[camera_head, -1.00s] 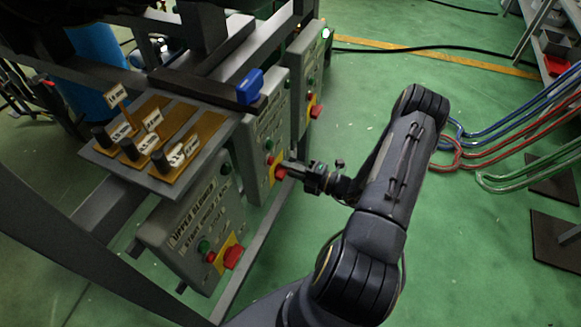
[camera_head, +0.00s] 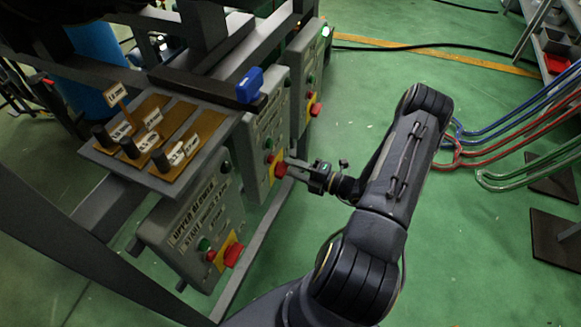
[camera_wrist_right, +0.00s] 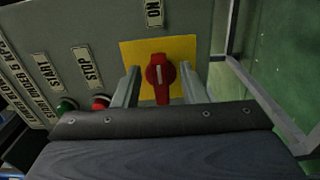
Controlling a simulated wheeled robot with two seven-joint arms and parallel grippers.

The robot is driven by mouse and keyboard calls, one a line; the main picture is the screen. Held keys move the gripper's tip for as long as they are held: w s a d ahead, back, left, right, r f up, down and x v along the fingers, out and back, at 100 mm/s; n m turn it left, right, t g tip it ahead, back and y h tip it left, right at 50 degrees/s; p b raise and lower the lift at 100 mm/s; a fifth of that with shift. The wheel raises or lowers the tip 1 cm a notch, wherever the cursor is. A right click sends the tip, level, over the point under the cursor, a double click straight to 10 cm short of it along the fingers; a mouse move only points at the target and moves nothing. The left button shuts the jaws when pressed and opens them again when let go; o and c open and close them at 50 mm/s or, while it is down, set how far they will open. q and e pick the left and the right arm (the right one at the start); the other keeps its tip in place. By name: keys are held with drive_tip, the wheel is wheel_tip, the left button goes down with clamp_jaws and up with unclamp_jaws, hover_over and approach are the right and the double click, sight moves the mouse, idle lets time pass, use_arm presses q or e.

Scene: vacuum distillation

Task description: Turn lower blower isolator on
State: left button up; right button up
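The isolator is a red rotary knob (camera_wrist_right: 160,80) on a yellow plate (camera_wrist_right: 134,54), with a white mark on its face and an ON label (camera_wrist_right: 153,12) above it. In the head view the red knob (camera_head: 279,170) is on the middle grey control box (camera_head: 262,135). My right gripper (camera_wrist_right: 159,86) is open, with one finger on each side of the knob and a visible gap on both sides. In the head view the right gripper (camera_head: 288,167) reaches the box from the right. My left gripper is out of view.
A green start button (camera_wrist_right: 66,105) and a red stop button (camera_wrist_right: 101,102) sit left of the knob. The upper blower box (camera_head: 195,225), with its own red knob (camera_head: 233,255), is nearer. Another box (camera_head: 306,75) is behind.

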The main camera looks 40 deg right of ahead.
drive_tip(key=v, duration=0.6)
drive_tip(key=shift+s, duration=0.25)
drive_tip(key=shift+d, duration=0.1)
